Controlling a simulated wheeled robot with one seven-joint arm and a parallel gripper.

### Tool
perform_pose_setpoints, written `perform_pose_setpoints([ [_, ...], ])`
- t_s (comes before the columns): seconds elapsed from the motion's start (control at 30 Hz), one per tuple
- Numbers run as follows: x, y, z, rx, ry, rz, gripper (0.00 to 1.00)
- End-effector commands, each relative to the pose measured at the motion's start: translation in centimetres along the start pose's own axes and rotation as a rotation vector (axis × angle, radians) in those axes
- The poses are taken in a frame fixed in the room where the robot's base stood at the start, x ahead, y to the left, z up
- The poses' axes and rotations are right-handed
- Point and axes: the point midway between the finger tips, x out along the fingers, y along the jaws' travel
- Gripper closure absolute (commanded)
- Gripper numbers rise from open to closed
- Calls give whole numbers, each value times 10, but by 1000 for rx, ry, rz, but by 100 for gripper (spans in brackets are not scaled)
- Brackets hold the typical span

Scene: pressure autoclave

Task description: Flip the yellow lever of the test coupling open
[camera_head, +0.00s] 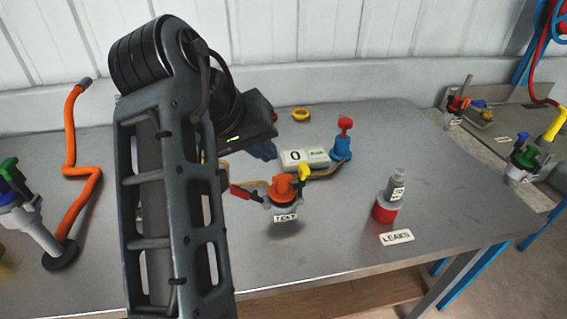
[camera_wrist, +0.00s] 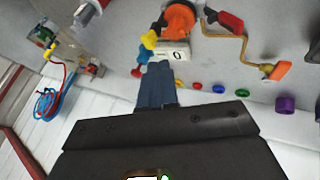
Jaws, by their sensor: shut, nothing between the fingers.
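The test coupling (camera_head: 281,188) has an orange top and stands on the bench behind a "TEST" label. Its yellow lever (camera_head: 304,172) sticks up on the right side; a red lever (camera_head: 241,192) reaches out to the left. In the wrist view the orange top (camera_wrist: 180,20) is at the top, with the yellow lever (camera_wrist: 149,40) beside it and the red lever (camera_wrist: 230,21) to the right. My gripper (camera_head: 264,152) is behind and above the coupling. In the wrist view its blue fingers (camera_wrist: 157,70) are shut and empty, pointing toward the yellow lever, apparently apart from it.
A "0" readout (camera_head: 297,157) stands just behind the coupling, with a blue valve (camera_head: 341,146) with a red handle to its right. A red-and-grey bottle-like part (camera_head: 387,207) stands near a "LEAKS" label (camera_head: 397,237). An orange hose (camera_head: 72,170) lies left.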

Motion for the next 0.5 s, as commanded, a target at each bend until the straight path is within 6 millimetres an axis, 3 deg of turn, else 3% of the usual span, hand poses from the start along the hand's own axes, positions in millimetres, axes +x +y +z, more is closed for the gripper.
perform_pose_setpoints([
  [0.33,2,0,0,0,0,1,100],
  [0.5,19,1,0,-1,-2,2,100],
])
